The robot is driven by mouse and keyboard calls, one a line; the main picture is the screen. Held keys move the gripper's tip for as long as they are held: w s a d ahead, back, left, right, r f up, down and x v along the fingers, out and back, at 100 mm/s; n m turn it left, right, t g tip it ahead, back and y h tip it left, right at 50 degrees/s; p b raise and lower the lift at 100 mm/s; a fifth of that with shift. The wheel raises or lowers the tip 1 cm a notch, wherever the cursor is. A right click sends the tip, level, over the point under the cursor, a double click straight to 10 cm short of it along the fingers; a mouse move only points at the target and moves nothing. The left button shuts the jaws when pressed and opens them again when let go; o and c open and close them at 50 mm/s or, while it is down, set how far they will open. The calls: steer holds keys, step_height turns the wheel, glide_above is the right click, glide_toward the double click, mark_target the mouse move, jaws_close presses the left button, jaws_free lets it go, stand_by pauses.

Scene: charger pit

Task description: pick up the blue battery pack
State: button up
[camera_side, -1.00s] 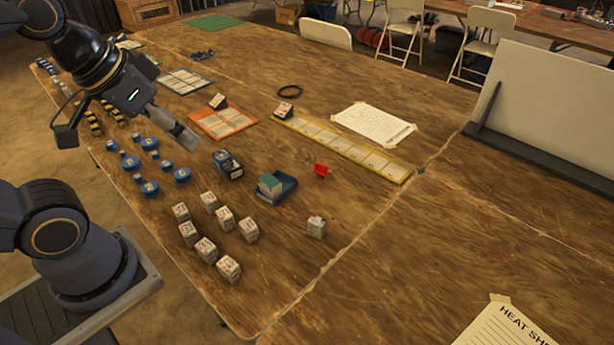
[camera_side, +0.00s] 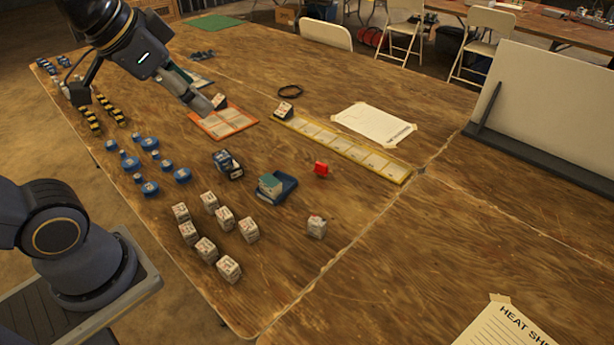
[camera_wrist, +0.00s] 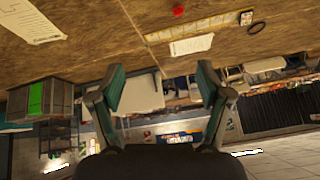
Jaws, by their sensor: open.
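A small blue and black block (camera_side: 226,161), which looks like the blue battery pack, sits on the wooden table in the side view, left of a blue tray (camera_side: 288,188) holding a teal block. My gripper (camera_side: 207,104) is in the air in the side view, up and left of the block in the picture, over or near the orange card. It is apart from the block. In the wrist view my gripper (camera_wrist: 161,86) is open, with nothing between its two fingers. That view looks across the table into the room, and the block is not in it.
Several blue round pieces (camera_side: 182,175) and several white labelled cubes (camera_side: 206,249) stand near the block. An orange card (camera_side: 222,125), a yellow strip (camera_side: 340,146) and a red piece (camera_side: 321,169) lie beyond. The right part of the table is mostly bare.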

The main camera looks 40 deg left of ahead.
steer(key=w+a+r, duration=0.2)
steer(key=w+a, duration=0.1)
steer(key=w, duration=0.4)
steer(key=n+g, duration=0.3)
steer(key=g, duration=0.2)
glide_above(222, 157)
steer(key=s, duration=0.2)
step_height(222, 157, down, 26)
steer(key=f, duration=0.3)
steer(key=w+f, duration=0.1)
steer(key=f, duration=0.6)
steer(key=shift+w+a+f, duration=0.1)
steer(key=shift+w+a, duration=0.05)
steer(key=shift+w, duration=0.1)
steer(key=f, duration=0.5)
steer(key=shift+w+f, duration=0.35)
steer(key=shift+f, duration=0.05)
